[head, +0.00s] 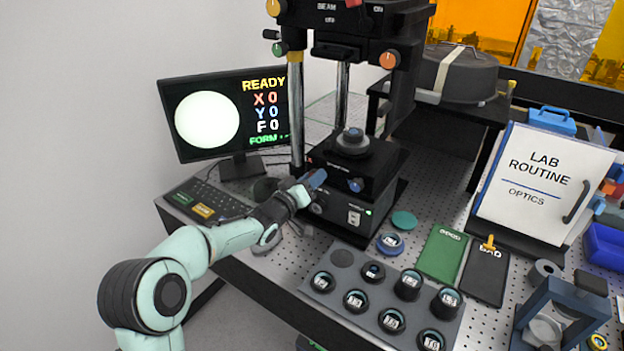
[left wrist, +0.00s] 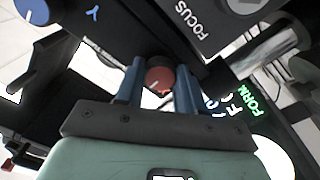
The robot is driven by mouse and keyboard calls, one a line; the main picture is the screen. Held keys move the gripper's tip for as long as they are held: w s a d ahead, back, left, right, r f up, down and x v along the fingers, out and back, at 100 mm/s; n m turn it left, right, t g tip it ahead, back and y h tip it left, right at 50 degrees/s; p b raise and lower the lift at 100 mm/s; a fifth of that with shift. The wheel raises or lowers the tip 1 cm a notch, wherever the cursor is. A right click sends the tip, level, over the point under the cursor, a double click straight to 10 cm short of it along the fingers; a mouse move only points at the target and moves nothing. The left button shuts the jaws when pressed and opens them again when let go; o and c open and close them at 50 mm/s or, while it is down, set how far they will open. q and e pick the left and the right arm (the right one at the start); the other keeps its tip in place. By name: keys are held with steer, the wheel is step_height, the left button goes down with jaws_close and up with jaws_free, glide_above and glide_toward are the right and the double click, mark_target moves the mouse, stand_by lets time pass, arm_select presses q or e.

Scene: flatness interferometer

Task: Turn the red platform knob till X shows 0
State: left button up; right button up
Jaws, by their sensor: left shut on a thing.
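The red platform knob (left wrist: 160,80) sits between the two blue fingers of my left gripper (left wrist: 159,92) in the left wrist view, and the gripper is shut on it. A pale mark shows on the knob's face. In the head view my left gripper (head: 313,180) reaches the left side of the black platform (head: 345,163) and hides the red knob. The monitor (head: 225,112) reads READY, with X 0 in red, Y 0 in blue and F 0 in white. A bright full disc fills its left part. My right gripper is not in view.
A blue knob (head: 356,185) is on the platform front, close right of my left gripper; it also shows in the left wrist view (left wrist: 32,10), near a Y label. A keyboard (head: 210,198) lies left. A tray (head: 345,275) of several round pieces stands in front.

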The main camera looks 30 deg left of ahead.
arm_select(q)
steer(key=o, duration=1)
steer(key=shift+o, duration=0.2)
steer(key=shift+s, duration=0.1)
steer(key=s+a+b, duration=0.1)
steer(key=s+b, duration=0.1)
steer(key=s, duration=1.1)
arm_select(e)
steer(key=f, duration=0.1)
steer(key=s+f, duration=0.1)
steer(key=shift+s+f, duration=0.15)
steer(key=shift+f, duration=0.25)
